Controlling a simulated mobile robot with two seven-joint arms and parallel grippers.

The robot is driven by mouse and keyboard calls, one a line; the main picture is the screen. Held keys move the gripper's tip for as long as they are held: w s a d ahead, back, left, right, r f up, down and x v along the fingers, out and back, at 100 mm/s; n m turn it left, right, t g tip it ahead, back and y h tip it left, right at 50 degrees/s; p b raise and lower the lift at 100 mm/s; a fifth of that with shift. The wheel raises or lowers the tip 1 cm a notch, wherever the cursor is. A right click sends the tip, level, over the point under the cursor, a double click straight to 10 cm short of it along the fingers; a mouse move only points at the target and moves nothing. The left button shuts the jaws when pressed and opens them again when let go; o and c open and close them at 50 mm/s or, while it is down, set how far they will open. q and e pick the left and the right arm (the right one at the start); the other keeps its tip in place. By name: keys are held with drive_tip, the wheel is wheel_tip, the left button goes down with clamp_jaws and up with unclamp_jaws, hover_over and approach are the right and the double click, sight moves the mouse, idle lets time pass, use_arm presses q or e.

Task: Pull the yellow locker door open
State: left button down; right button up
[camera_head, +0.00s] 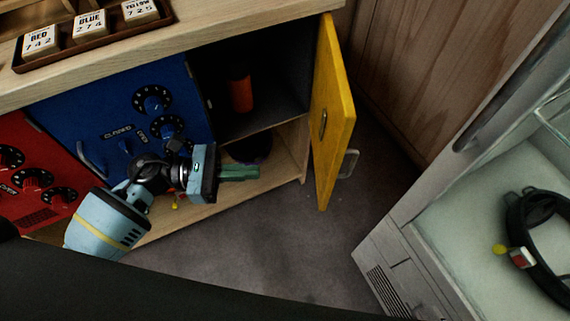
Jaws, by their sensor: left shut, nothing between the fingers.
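The yellow locker door (335,115) stands swung wide open at the right end of the wooden cabinet. A grey handle (348,163) sticks out from its far side. The open compartment (262,85) behind it is dark, with a shelf; an orange cylinder (241,92) stands on the shelf and a dark rounded object (250,149) lies below. My left gripper (255,173) is shut and empty, in front of the lower part of the compartment, to the left of the door and apart from it. My right gripper is not in view.
The blue locker door (115,95) and the red locker door (38,178), both with dials, are closed. Code blocks in a tray (95,43) sit on the cabinet top (230,22). A glass-fronted case (425,235) with a headlamp (535,240) stands at right. Floor (270,245) between is clear.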

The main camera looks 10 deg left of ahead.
sight(329, 170)
use_arm(q)
drive_tip(key=p+x, duration=0.1)
drive_tip(key=x, duration=1.2)
drive_tip(key=shift+d, duration=0.25)
